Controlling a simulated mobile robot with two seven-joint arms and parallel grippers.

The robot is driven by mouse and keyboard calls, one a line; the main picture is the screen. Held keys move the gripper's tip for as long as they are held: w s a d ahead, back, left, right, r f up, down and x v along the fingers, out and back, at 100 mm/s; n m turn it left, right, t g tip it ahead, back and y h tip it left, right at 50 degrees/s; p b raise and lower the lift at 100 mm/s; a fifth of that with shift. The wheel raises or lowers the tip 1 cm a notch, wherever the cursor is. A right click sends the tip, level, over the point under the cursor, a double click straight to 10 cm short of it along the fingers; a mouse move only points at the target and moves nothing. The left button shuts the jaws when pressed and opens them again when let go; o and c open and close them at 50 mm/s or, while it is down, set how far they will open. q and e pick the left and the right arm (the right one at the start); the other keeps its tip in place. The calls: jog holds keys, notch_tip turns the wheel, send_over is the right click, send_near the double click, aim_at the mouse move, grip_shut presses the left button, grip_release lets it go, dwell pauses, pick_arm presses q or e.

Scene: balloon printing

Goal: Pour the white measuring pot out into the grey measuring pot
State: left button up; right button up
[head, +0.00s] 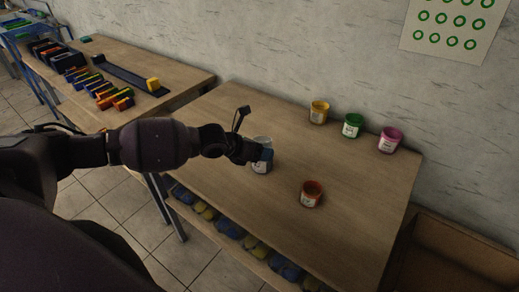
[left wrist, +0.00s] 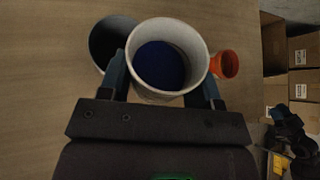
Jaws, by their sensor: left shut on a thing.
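The white measuring pot (left wrist: 190,38) stands between the two fingers of my left gripper (left wrist: 162,82), which is shut on it. In the left wrist view its rim is round and dark blue contents (left wrist: 160,66) show inside. The grey measuring pot (left wrist: 105,32) is just to its left, partly hidden by the white pot and a finger. Its inside looks dark. In the head view my left gripper (head: 266,155) is at the pots, over the left part of the table. It hides much of them there, and I cannot tell them apart.
An orange pot (head: 312,194) stands on the table (head: 345,230) to the right; it also shows in the left wrist view (left wrist: 228,65). Yellow (head: 319,112), green (head: 352,126) and pink (head: 390,140) pots stand along the back. The table's right part is clear.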

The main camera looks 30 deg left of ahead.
pick_arm(q)
jog(key=shift+r, duration=0.15)
pick_arm(e)
jog(key=shift+w+r, duration=0.2)
jog(key=shift+w, duration=0.15)
pick_arm(q)
jog(key=shift+n+g, duration=0.3)
jog(key=shift+g, duration=0.1)
pick_arm(e)
jog(key=shift+s+f, duration=0.1)
jog(key=shift+f, duration=0.1)
pick_arm(q)
jog(key=shift+r, duration=0.1)
pick_arm(e)
jog(key=shift+s+f, duration=0.25)
jog(key=shift+s, duration=0.15)
pick_arm(q)
jog(key=shift+b, duration=0.55)
pick_arm(e)
jog(key=shift+w+f, duration=0.15)
jog(key=shift+f, duration=0.15)
pick_arm(q)
jog(key=shift+s+g, duration=0.1)
jog(key=shift+g, duration=0.3)
pick_arm(e)
jog(key=shift+w, duration=0.3)
jog(key=shift+s, duration=0.1)
